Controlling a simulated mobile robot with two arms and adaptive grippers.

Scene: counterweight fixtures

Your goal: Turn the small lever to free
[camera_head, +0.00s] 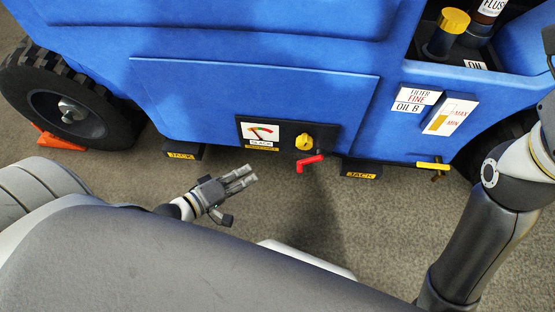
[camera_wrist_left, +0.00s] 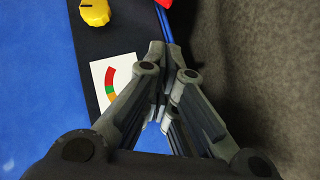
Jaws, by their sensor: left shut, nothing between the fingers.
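A red lever (camera_head: 309,162) with a bent handle sits at the lower edge of a dark panel on the blue machine, just below a yellow knob (camera_head: 304,142). In the left wrist view, a sliver of red (camera_wrist_left: 165,3) shows at the top edge, and the yellow knob (camera_wrist_left: 95,12) is at upper left. My left gripper (camera_head: 254,174) is shut and empty, left of the red lever and apart from it. Its fingers (camera_wrist_left: 165,50) also fill the middle of the wrist view. My right arm shows at right; its gripper is out of view.
A gauge (camera_head: 262,132) with coloured bands is left of the knob. Black JACK blocks (camera_head: 361,168) and (camera_head: 184,151) jut out under the machine. A yellow T-handle (camera_head: 433,165) is at right. A tyre (camera_head: 70,105) with an orange chock (camera_head: 58,140) stands at left. Grey floor is clear below.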

